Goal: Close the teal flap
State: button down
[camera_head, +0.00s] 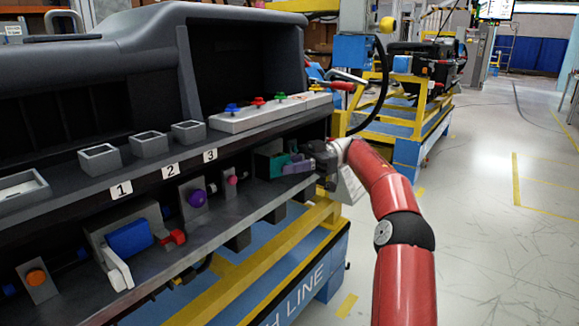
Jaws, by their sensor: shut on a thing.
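The teal flap (278,165) is at the right end of the dashboard's lower shelf, beside a dark green box-like housing (262,165). Only a small part of the flap shows, and its angle is hard to tell. My gripper (297,165) reaches in from the right, with its fingers at the flap. It is shut on the flap's edge. The gripper body and fingers hide part of the flap and of the housing's right side.
Left along the lower shelf are a purple knob (197,198), a pink knob (231,179), a blue block (129,238) and a red part (173,239). Above are numbered open boxes (148,144) and a white strip with coloured knobs (262,112). Floor to the right is clear.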

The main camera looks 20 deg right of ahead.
jog(key=shift+s, duration=0.1)
jog(key=c, duration=1.3)
grip_release()
jog(key=shift+a, duration=0.1)
jog(key=shift+s+r+m+t, duration=0.1)
jog(key=shift+s+m+t, duration=0.1)
jog(key=shift+m+t, duration=0.15)
